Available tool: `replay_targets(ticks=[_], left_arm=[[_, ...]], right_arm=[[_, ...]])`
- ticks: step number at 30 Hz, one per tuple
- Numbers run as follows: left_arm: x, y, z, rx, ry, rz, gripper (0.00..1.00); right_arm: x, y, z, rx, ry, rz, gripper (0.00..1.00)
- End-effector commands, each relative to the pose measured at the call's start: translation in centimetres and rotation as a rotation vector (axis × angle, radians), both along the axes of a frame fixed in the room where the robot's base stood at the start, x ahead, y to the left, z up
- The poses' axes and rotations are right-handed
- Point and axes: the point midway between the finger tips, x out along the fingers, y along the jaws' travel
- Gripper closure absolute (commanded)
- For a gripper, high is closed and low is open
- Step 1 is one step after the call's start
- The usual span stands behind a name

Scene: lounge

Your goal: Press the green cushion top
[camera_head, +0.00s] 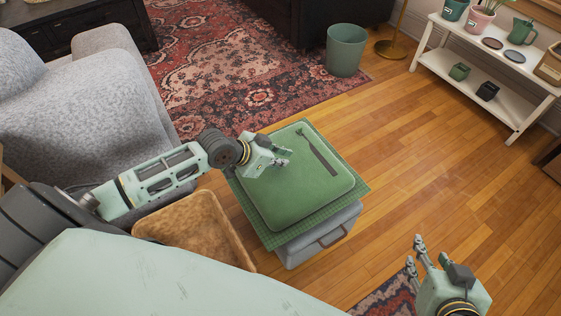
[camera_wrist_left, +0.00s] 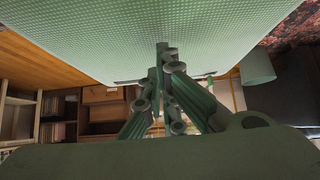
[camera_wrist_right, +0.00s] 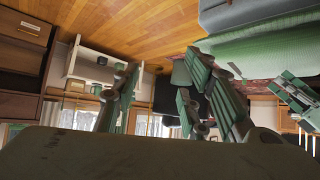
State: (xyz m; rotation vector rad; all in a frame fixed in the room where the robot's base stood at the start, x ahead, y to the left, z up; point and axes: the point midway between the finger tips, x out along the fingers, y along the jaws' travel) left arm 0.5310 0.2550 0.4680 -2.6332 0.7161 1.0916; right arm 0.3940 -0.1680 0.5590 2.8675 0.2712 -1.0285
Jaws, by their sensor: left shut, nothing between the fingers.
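The green cushion (camera_head: 290,195) lies flat on a green checked cloth over a grey box-like base (camera_head: 320,242). A dark strip-shaped thing (camera_head: 322,155) lies on the cushion's far right part. My left gripper (camera_head: 284,157) is shut and empty over the cushion's far left part. In the left wrist view the closed fingertips (camera_wrist_left: 163,48) are in front of the cushion's green surface (camera_wrist_left: 150,25); whether they touch it I cannot tell. My right gripper (camera_head: 415,252) is open and empty, right of the base and apart from it; its spread fingers (camera_wrist_right: 158,80) show in the right wrist view.
A grey armchair (camera_head: 85,95) stands at the left, and a brown tray-like thing (camera_head: 195,225) is beside the base. A green bin (camera_head: 346,50) stands on the rug's edge. A white shelf (camera_head: 480,68) is at the far right. Wooden floor right of the cushion is clear.

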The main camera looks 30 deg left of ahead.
Motion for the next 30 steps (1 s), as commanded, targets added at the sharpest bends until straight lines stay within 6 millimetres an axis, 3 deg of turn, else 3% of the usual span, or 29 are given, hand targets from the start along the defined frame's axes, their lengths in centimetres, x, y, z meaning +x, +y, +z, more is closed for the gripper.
replay_targets(ticks=[14,22,30], left_arm=[[0.0,0.0,-0.5,-0.001,0.001,0.0,1.0],[0.0,-0.1,-3.4,-0.002,0.002,0.0,1.0],[-0.2,-0.2,-4.0,-0.002,0.005,-0.001,1.0]], right_arm=[[0.5,0.2,0.4,0.006,-0.029,0.001,0.6],[3.2,1.4,3.5,0.053,-0.225,0.017,0.6],[3.8,1.7,4.6,0.063,-0.273,0.02,0.6]])
